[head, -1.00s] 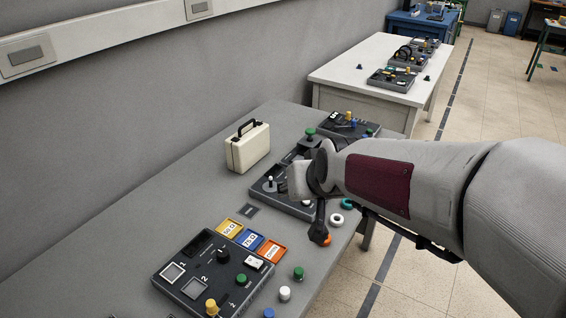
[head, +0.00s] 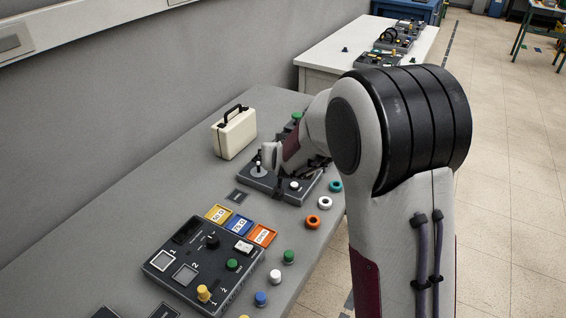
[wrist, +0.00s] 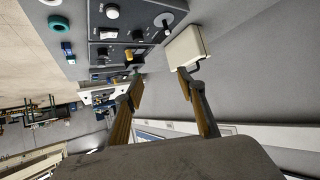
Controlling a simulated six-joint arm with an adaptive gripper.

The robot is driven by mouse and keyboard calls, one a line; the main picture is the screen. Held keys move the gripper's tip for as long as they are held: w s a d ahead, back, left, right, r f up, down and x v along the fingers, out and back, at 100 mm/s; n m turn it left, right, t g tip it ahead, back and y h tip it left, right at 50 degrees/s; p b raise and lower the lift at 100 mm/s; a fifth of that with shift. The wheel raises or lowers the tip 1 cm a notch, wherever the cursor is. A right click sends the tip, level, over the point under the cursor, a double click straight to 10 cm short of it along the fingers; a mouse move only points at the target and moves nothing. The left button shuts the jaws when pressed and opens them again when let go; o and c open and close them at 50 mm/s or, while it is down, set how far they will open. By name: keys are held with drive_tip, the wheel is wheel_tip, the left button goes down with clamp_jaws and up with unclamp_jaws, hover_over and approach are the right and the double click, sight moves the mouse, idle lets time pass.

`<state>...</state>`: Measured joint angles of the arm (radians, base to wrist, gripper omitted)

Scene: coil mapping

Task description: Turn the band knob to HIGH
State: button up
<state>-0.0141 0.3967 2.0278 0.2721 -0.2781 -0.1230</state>
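My gripper (wrist: 160,71) shows in the wrist view with its two fingers spread and nothing between them. In the head view my arm mostly hides it, over the middle control panel (head: 256,182). That panel carries a white knob (head: 295,185) and a pale upright lever (head: 258,168). The wrist view shows the white knob (wrist: 112,11) and smaller dark knobs near the fingertips. The knob markings are too small to read, so I cannot tell which is the band knob.
A cream case (head: 234,135) stands behind the middle panel, also in the wrist view (wrist: 187,47). Coloured trays (head: 218,214), loose rings (head: 312,222) and caps (head: 289,256) lie near the panels. The grey table (head: 100,235) is clear at left.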

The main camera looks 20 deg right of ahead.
drive_tip(key=w+d+f, duration=0.1)
drive_tip(key=w+f, duration=0.1)
drive_tip(key=f, duration=0.2)
drive_tip(key=w+d+f+t+h, duration=0.1)
drive_tip(key=w+f, duration=0.2)
drive_tip(key=f, duration=0.1)
drive_tip(key=w+d+f+m+h, duration=0.1)
drive_tip(key=w+d+f, duration=0.1)
drive_tip(key=w+f, duration=0.1)
drive_tip(key=shift+f+t, duration=0.3)
drive_tip(key=shift+f, duration=0.6)
drive_tip(key=shift+d+f+h, duration=0.2)
drive_tip(key=shift+f+h, duration=0.2)
drive_tip(key=shift+w+f, duration=0.1)
drive_tip(key=shift+w, duration=0.15)
drive_tip(key=shift+x, duration=3.65)
drive_tip(key=c, duration=1.1)
